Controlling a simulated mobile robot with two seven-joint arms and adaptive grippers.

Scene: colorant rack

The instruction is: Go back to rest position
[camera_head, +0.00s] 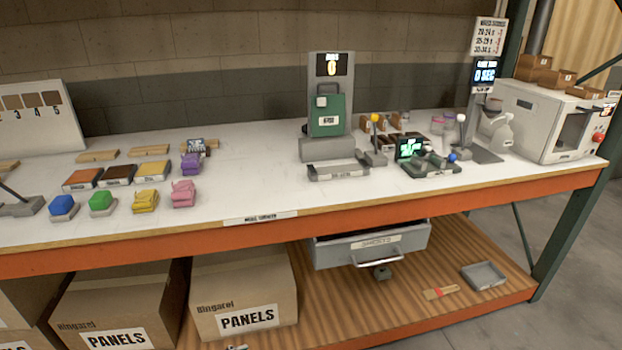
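Neither of my grippers shows in the head view, and no part of my arms can be made out with certainty. The white-topped workbench (250,183) with an orange front edge runs across the view. On its left part stand a blue button (62,205), a green button (102,202), a yellow block (145,200), a pink block (184,193) and a purple block (191,164). Behind them lie several coloured flat blocks, among them an orange one (83,179). A green canister (326,115) sits in a grey stand under a small display.
A grey drawer (370,245) under the bench appears pulled out. Cardboard boxes (243,292) marked PANELS and a grey tray (483,275) are on the lower shelf. A white machine (545,120) stands at the right end. The bench's front middle is mostly clear.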

